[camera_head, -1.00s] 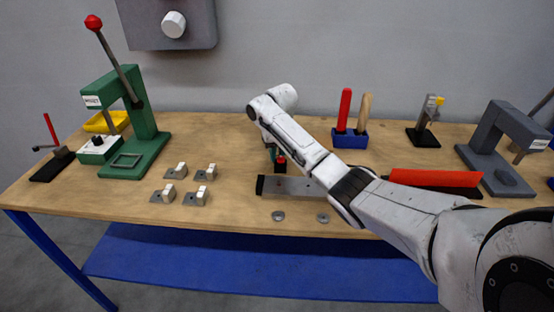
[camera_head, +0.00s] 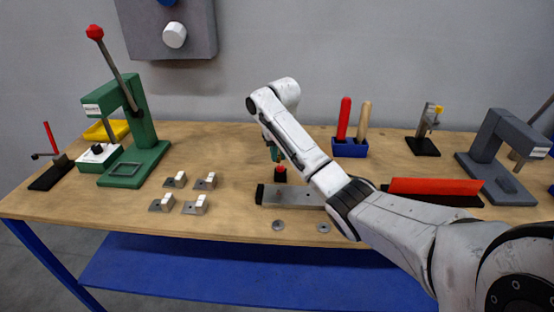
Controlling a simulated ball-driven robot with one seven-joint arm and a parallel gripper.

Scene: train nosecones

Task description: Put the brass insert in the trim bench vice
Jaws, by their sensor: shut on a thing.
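My gripper (camera_head: 276,154) points down over the middle of the table, above a small black block with a red top (camera_head: 281,175). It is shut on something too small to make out. I cannot pick out the brass insert by its colour; it may be the thing between the fingers. The block stands behind a long grey bar with a black end (camera_head: 290,195), partly hidden by my arm. No part is clearly marked as the trim bench vice, and I cannot tell which fixture it is.
A green lever press (camera_head: 130,130) and a yellow tray (camera_head: 105,131) stand left. Several small grey-and-white pieces (camera_head: 192,207) and two discs (camera_head: 278,225) lie near the front. A blue tool holder (camera_head: 350,148), red-bladed strip (camera_head: 435,187) and grey press (camera_head: 490,145) stand right.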

